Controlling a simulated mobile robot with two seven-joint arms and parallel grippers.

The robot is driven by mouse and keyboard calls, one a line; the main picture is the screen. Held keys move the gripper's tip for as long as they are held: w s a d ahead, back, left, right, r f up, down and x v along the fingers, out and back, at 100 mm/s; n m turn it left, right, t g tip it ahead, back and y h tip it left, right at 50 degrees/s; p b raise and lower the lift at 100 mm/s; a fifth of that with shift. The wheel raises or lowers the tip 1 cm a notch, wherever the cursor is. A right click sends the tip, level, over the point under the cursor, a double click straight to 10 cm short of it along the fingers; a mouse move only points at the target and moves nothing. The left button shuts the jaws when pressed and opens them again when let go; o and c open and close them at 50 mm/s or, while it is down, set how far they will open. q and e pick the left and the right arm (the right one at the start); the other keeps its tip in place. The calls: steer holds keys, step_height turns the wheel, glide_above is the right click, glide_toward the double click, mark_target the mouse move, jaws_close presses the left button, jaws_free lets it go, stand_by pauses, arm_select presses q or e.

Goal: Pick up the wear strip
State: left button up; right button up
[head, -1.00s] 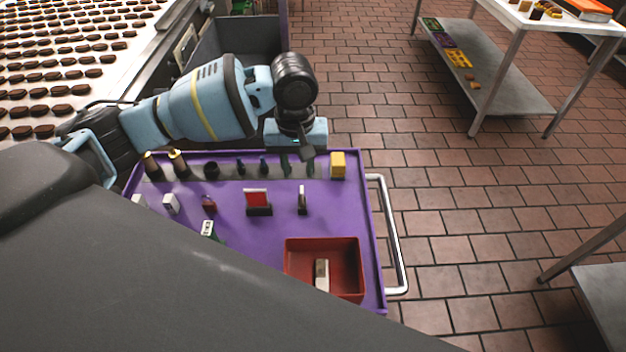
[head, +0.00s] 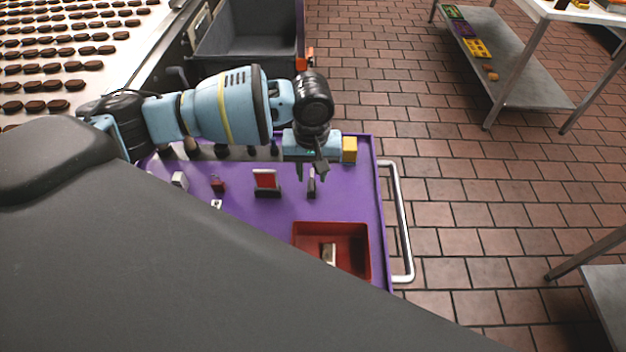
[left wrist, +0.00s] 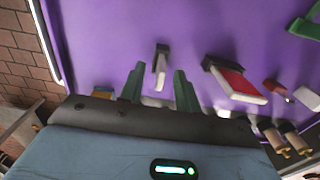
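A slim pale strip in a dark holder, which looks like the wear strip (head: 311,187), stands on the purple cart top (head: 345,200). It also shows in the left wrist view (left wrist: 160,68), between the green fingertips in the picture. My left gripper (head: 312,171) is open and empty, pointing down just behind and above the strip. In the left wrist view its two green fingers (left wrist: 159,75) are spread on either side of the strip; contact cannot be made out. My right gripper is not in view.
A red-faced plate in a black stand (head: 266,183) is left of the strip. A yellow block (head: 349,149) sits beside my left gripper. A red tray (head: 331,230) holds a pale block (head: 328,253). A metal handle (head: 402,220) edges the cart's right.

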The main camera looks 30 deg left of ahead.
arm_select(q)
steer(key=shift+f, duration=0.3)
steer(key=shift+c, duration=0.4)
jaws_close()
steer(key=shift+r, duration=0.15)
